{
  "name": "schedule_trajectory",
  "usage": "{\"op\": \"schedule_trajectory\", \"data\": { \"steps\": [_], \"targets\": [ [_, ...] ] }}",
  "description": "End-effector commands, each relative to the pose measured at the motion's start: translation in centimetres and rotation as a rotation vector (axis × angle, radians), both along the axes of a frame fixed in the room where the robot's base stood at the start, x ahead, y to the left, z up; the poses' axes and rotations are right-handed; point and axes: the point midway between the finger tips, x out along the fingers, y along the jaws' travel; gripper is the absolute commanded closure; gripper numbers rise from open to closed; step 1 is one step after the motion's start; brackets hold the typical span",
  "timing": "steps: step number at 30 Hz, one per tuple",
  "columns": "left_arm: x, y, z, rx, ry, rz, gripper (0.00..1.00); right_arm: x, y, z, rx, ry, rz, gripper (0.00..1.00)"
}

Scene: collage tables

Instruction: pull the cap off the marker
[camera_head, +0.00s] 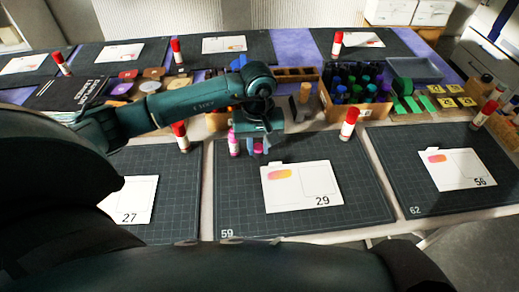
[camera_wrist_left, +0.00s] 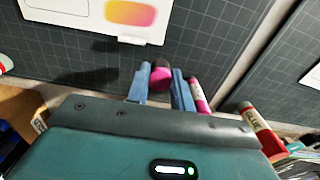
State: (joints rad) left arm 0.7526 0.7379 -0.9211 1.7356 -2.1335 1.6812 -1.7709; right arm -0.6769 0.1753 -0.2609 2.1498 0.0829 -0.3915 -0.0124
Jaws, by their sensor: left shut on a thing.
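My left gripper (camera_head: 258,151) is over the back edge of the middle mat, behind the card marked 29. It is shut on a small magenta piece, which in the left wrist view (camera_wrist_left: 160,78) sits between the two blue-grey fingers. The piece has a darker end and is seen nearly end-on; I cannot tell whether it is a cap alone or a capped marker. A pink marker-like stick (camera_head: 234,144) with a pale label stands just left of the gripper; it also shows in the left wrist view (camera_wrist_left: 198,96), beside the fingers and apart from the held piece. My right gripper is out of view.
The card marked 29 (camera_head: 302,187) lies on the dark middle mat (camera_head: 240,205). Red-capped glue sticks (camera_head: 349,123) and (camera_head: 181,136) stand near the mats' back edges. A wooden box of dark bottles (camera_head: 352,85) stands behind. The mat's front is clear.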

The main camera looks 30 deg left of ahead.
Motion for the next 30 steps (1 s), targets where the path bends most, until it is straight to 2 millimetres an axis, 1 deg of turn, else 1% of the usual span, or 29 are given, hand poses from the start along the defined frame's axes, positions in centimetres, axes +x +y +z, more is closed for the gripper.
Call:
{"op": "schedule_trajectory", "data": {
  "steps": [1, 4, 11, 15, 16, 23, 24, 30],
  "targets": [
    [-0.1, 0.0, -0.9, 0.000, 0.006, 0.002, 1.00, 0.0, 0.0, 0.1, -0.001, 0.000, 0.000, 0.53],
    [-0.1, 0.0, -2.1, 0.000, 0.004, 0.001, 1.00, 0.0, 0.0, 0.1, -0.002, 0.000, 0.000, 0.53],
    [0.0, 0.0, -2.2, -0.001, 0.001, -0.001, 1.00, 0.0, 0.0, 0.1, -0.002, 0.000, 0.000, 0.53],
    [0.0, 0.0, -2.7, 0.001, 0.001, 0.000, 1.00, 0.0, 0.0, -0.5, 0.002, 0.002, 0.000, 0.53],
    [0.0, 0.0, -2.6, 0.000, 0.000, 0.000, 0.76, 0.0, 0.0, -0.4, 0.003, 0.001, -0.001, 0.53],
    [0.0, 0.0, -2.5, -0.001, 0.001, 0.000, 0.57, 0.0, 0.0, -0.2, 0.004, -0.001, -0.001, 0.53],
    [0.0, 0.0, -2.5, -0.001, 0.001, 0.000, 0.55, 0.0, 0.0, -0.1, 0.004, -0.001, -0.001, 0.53],
    [0.0, 0.0, -2.4, -0.001, 0.001, 0.000, 0.55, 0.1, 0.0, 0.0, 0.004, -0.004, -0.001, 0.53]
  ]
}}
